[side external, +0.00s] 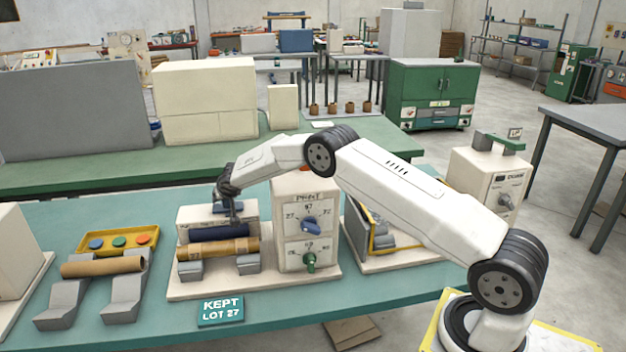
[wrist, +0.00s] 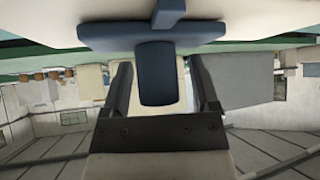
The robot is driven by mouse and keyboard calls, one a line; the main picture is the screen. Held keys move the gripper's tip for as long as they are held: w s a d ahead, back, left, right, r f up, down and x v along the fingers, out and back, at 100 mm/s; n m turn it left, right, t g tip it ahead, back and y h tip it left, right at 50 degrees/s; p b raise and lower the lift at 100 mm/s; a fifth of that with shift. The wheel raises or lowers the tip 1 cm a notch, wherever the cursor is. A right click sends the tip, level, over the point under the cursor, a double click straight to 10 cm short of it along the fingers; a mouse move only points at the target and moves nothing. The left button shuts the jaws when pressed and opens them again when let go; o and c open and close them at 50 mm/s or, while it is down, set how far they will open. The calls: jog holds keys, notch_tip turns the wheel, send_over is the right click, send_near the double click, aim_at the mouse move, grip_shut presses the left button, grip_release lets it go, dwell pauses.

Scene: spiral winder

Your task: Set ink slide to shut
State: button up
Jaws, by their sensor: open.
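My gripper (side external: 234,208) points down over the cream machine (side external: 194,216) that has dark and brown rollers at its front. In the wrist view, my gripper's two dark fingers (wrist: 162,85) are apart, one on each side of a blue tab (wrist: 158,72). The tab belongs to a blue part lying against a cream surface, which looks like the ink slide; I cannot tell its set position. A gap shows between tab and fingers. In the side view the gripper partly hides a blue piece (side external: 222,208) on the machine's top.
Right of the rollers stands a control box with a blue knob (side external: 311,227) and a green knob (side external: 310,262). A brown tube (side external: 104,263) rests on grey cradles at left, near a yellow tray with coloured buttons (side external: 117,241). A sign reading KEPT LOT 27 (side external: 221,311) stands in front.

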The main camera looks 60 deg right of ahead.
grip_shut()
dwell(1.4)
